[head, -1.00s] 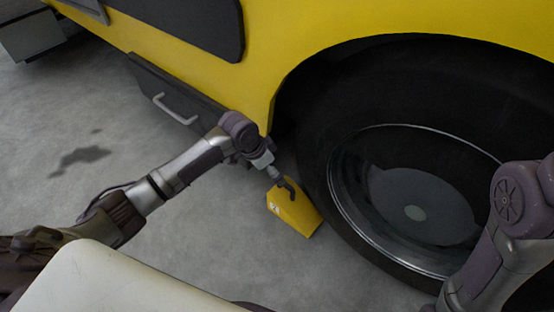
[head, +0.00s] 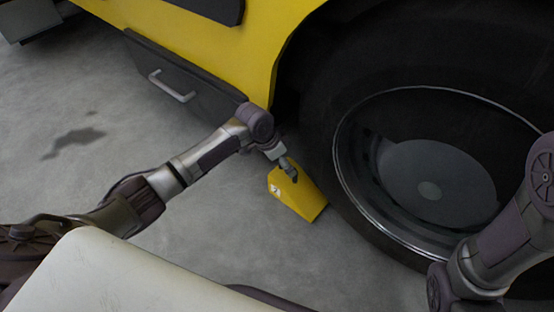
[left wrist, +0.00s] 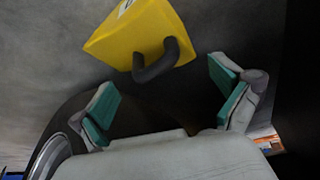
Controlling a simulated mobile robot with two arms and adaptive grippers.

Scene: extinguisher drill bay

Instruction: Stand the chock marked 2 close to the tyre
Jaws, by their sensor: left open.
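The yellow chock (head: 300,198) stands on the floor close beside the tyre (head: 322,130); I cannot tell whether they touch. Its white label is too small to read. My left gripper (head: 289,170) is at the top of the chock in the head view. In the left wrist view the gripper (left wrist: 163,80) is open, its two teal-padded fingers wide apart. The chock (left wrist: 135,32) with its black loop handle (left wrist: 158,62) shows just beyond the fingertips, and nothing is held. My right arm shows at the right of the head view, but its gripper is out of view.
The yellow vehicle body (head: 215,45) overhangs the wheel. A dark side panel with a grey handle (head: 172,88) hangs left of the wheel. A dark stain (head: 75,142) marks the grey floor (head: 110,100), which is otherwise clear at left.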

